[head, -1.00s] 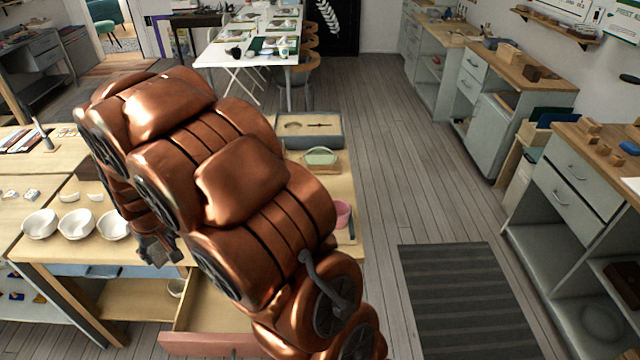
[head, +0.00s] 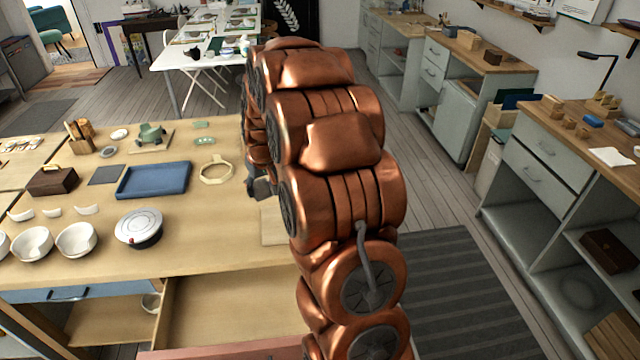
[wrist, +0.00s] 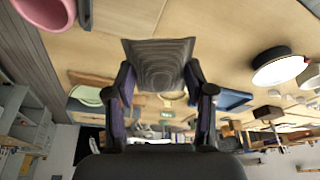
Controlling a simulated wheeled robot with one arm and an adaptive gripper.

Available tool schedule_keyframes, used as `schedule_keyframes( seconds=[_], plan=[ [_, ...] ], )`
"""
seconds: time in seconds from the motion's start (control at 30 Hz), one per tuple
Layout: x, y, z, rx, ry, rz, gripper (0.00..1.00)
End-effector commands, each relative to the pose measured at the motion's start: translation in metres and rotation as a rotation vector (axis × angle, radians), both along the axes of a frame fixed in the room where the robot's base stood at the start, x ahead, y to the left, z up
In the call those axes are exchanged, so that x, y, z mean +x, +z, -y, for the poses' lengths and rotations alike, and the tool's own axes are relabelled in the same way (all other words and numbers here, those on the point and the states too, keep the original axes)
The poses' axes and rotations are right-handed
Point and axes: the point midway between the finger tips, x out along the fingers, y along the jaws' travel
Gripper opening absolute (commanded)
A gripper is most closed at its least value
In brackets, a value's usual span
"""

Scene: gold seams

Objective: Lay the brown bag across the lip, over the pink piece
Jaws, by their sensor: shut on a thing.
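My gripper (wrist: 158,88) is shut on the brown bag (wrist: 158,62), a dark, streaked grey-brown piece that widens beyond the fingertips in the wrist view. The bag is held over the pale wooden bench top; whether it touches the wood I cannot tell. The pink piece (wrist: 46,10), rounded and bowl-like, is at the top left of the wrist view, apart from the bag and cut by the frame edge. In the head view my gripper (head: 260,188) shows only partly beside my copper arm, which hides the bag and the pink piece. I cannot make out the lip.
On the bench (head: 200,235) stand a blue tray (head: 155,180), a cream ring (head: 216,170), a round white-topped device (head: 139,227) and white bowls (head: 76,240). An open drawer (head: 230,310) juts out at the front. Open floor lies right of the bench, with a dark striped mat (head: 460,290).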

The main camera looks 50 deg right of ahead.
Motion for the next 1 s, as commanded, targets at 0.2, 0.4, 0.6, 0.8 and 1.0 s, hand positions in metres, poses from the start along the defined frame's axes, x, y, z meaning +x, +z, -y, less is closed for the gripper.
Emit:
schedule_keyframes(
  seconds=[0.2, 0.4, 0.6, 0.8, 1.0],
  plan=[
    [-0.034, -0.014, 0.094, -0.006, -0.114, 0.002, 0.08],
    [-0.061, -0.018, 0.138, -0.009, -0.167, -0.005, 0.08],
    [-0.069, -0.019, 0.15, -0.009, -0.182, -0.006, 0.08],
    [-0.068, -0.025, 0.15, -0.01, -0.181, -0.005, 0.08],
    [-0.068, -0.037, 0.15, -0.011, -0.182, -0.005, 0.08]
  ],
)
